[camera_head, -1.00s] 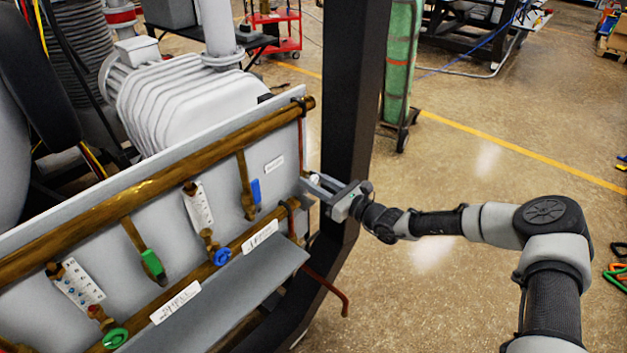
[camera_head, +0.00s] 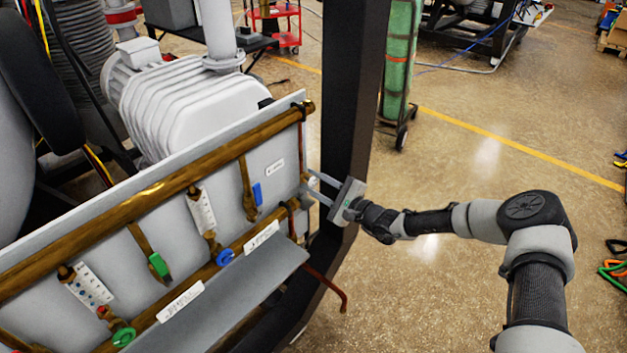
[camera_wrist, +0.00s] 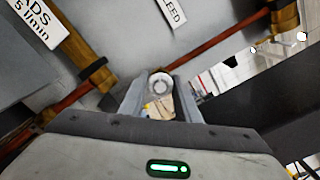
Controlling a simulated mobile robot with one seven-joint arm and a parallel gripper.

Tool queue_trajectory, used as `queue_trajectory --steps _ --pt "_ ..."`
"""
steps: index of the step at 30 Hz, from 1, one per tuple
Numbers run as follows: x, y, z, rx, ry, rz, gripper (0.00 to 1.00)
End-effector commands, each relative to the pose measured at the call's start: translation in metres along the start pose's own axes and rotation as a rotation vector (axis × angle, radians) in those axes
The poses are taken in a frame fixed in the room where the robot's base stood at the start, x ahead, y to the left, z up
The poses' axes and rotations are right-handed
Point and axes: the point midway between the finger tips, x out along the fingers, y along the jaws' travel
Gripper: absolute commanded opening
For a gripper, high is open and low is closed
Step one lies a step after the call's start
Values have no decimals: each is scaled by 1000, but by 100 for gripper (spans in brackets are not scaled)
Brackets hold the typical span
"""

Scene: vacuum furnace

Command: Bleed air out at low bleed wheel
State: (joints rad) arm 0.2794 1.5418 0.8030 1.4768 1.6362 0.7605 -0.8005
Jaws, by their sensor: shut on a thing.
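The bleed wheel is a small pale round knob (camera_wrist: 160,84) between my two fingers in the wrist view. In the head view, it shows only as a small pale spot (camera_head: 311,183) at the panel's right edge, mostly hidden by the fingers. My gripper (camera_head: 316,187) reaches in from the right, with one finger above and one below the wheel. In the wrist view my gripper (camera_wrist: 160,95) has a finger on each side of the wheel and is shut on it. A tag ending in "EED" (camera_wrist: 172,12) is on the panel above it.
The grey panel (camera_head: 120,235) carries brass pipes, a blue wheel (camera_head: 224,257), a green wheel (camera_head: 124,337) and blue and green levers. A black upright post (camera_head: 350,90) stands right behind my gripper. Open floor (camera_head: 450,290) lies to the right.

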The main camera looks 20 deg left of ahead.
Motion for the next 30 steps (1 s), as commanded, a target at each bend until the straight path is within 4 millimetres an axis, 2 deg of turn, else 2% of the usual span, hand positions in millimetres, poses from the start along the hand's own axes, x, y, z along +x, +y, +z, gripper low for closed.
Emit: queue_trajectory --steps 18,30 --pt "0 -2 1 -544 0 0 7" --pt "0 -1 1 -717 0 0 7"
